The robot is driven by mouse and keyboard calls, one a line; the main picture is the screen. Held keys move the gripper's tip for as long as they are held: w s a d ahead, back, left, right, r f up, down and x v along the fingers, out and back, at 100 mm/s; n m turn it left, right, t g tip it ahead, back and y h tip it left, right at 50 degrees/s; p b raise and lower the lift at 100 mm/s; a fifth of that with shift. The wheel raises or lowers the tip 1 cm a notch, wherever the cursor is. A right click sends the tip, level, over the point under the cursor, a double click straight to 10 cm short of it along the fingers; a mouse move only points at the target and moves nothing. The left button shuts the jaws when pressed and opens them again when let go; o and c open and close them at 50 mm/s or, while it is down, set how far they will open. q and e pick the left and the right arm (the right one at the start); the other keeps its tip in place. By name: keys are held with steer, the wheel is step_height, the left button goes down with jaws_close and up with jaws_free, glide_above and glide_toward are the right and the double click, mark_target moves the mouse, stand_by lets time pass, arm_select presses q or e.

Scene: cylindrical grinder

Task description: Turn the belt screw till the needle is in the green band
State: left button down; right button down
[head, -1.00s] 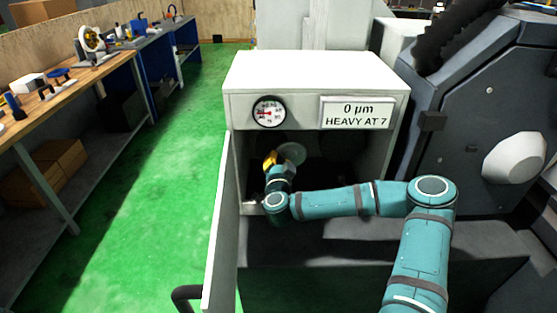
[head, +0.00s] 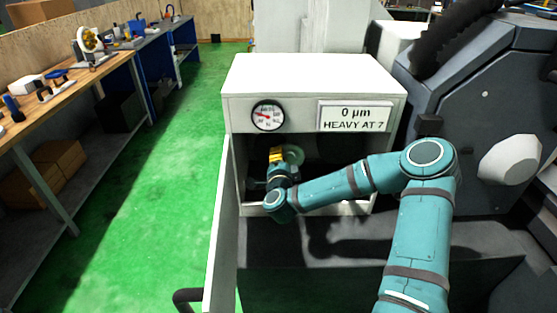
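The gauge (head: 268,116) is a round white dial with a red needle on the upper left of the white cabinet (head: 312,76). Its needle lies toward the left of the dial; the green band is too small to make out. The cabinet is open below the gauge. My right arm reaches in from the right, and its gripper (head: 277,157) is inside the opening, with yellow parts at its end. The belt screw cannot be told apart, and the fingertips are too small to read. My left gripper is not seen.
A display panel (head: 354,116) reads "0 µm HEAVY AT 7". The opened white door (head: 218,235) stands along the opening's left side. The dark grinder body (head: 470,120) rises at the right. A workbench (head: 90,75) with tools is at the far left, with clear green floor between.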

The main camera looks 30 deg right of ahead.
steer(key=shift+d+r+m, duration=0.1)
steer(key=shift+r+m, duration=0.1)
steer(key=shift+m, duration=0.2)
steer(key=c, duration=0.8)
jaws_free()
steer(key=shift+o, duration=0.2)
steer(key=v, duration=1.2)
steer(key=shift+s, duration=0.1)
